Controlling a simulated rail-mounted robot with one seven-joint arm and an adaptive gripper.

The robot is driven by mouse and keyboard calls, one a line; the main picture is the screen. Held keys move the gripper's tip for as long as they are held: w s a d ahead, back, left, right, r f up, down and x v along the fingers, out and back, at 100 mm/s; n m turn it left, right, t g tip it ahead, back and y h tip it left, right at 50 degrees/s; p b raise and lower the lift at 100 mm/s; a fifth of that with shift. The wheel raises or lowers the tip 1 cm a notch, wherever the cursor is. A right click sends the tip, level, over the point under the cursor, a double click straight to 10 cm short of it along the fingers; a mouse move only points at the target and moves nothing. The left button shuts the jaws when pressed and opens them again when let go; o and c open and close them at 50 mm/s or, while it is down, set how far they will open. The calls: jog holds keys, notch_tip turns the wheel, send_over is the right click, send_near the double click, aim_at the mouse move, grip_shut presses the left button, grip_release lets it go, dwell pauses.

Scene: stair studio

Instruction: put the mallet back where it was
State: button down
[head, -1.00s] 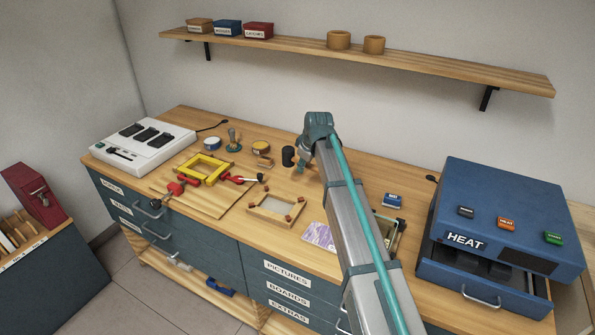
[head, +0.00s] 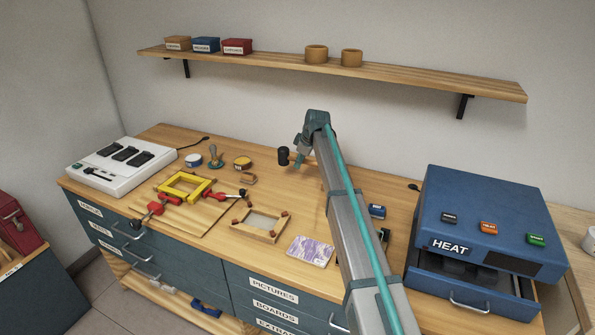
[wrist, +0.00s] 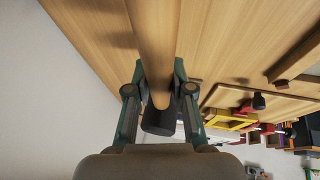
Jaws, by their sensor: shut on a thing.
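The mallet has a black head (head: 284,156) and a pale wooden handle (head: 305,163). In the head view it is held on its side above the back of the wooden bench (head: 265,190). My gripper (head: 299,160) is shut on the handle, close to the black head. The wrist view shows the handle (wrist: 153,35) running between my two fingers (wrist: 158,92), with the black head (wrist: 158,121) just beyond them. The handle's far end is hidden behind my arm in the head view. The exact gap between mallet and bench cannot be told.
A wooden frame (head: 259,237), a purple patterned card (head: 310,251) and a yellow frame with red clamps (head: 183,187) lie on the bench. A blue heater (head: 490,230) stands at right, its drawer partly open. A shelf (head: 420,84) runs along the wall. Bench between frame and wall is mostly clear.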

jog(key=p, duration=0.1)
send_over(296, 178)
jog(key=s, duration=0.1)
jog(key=f, duration=0.3)
jog(key=d+f, duration=0.1)
jog(key=shift+s+f, duration=0.2)
jog(key=shift+f, duration=0.2)
jog(key=shift+w+f+p, duration=0.1)
jog(key=shift+f+p, duration=0.45)
jog(key=shift+f, duration=1.25)
jog(key=shift+f, duration=0.15)
jog(key=c, duration=1)
grip_release()
jog(key=b+v, duration=0.2)
jog(key=v, duration=1)
jog(key=shift+a+b, duration=0.1)
jog(key=shift+b, duration=0.3)
